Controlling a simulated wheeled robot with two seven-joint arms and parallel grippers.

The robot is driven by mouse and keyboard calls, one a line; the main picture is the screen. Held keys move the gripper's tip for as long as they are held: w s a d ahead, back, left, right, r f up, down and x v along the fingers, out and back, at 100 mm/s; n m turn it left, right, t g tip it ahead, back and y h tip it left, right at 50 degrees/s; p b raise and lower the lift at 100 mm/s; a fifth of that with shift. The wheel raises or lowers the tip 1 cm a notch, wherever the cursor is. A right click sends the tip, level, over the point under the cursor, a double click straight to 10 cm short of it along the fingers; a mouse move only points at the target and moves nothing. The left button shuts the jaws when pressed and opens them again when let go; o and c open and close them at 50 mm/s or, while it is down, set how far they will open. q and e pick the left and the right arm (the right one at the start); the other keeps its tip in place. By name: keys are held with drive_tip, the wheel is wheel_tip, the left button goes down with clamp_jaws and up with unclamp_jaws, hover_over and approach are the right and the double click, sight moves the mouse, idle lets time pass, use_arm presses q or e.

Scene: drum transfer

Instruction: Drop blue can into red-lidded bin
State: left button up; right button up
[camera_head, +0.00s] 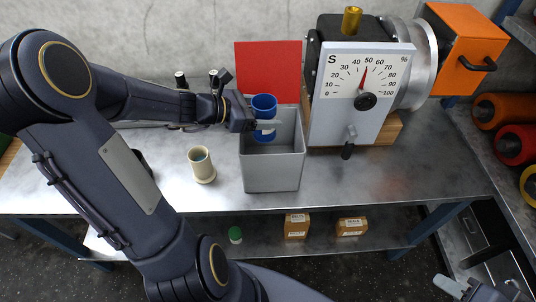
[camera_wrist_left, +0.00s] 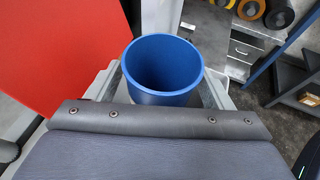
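In the left wrist view the can (camera_wrist_left: 163,98) is open-topped, with a finger on either side. The can's lower end seems to be inside the bin's mouth. My right gripper (camera_head: 475,281) is open and empty at the bottom right edge.
A cream cup (camera_head: 201,166) stands on the metal table (camera_head: 350,185) left of the bin. A dial machine (camera_head: 358,95) with a crank stands close on the bin's right. Small cardboard boxes (camera_head: 296,226) and a green-topped item (camera_head: 235,235) lie on the lower shelf.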

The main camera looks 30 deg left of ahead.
use_arm(q)
drive_tip(key=shift+o, duration=0.2)
drive_tip(key=v, duration=0.8)
drive_tip(key=shift+w+d, duration=0.1)
drive_tip(key=shift+d, duration=0.25)
drive_tip(key=s+d+r+m+g, duration=0.1)
drive_tip(key=s+d+m+g, duration=0.3)
drive_tip(key=s+d+m, duration=0.45)
drive_tip(key=s+d+f+m+y, duration=0.1)
drive_tip(key=s+m, duration=0.3)
drive_tip(key=m, duration=0.5)
drive_tip(key=s+d+f+m+g+y, duration=0.1)
drive_tip(key=s+d+f+m+y, duration=0.1)
drive_tip(key=m, duration=0.7)
drive_tip(key=shift+s+y, duration=0.9)
drive_tip(key=shift+s, duration=0.1)
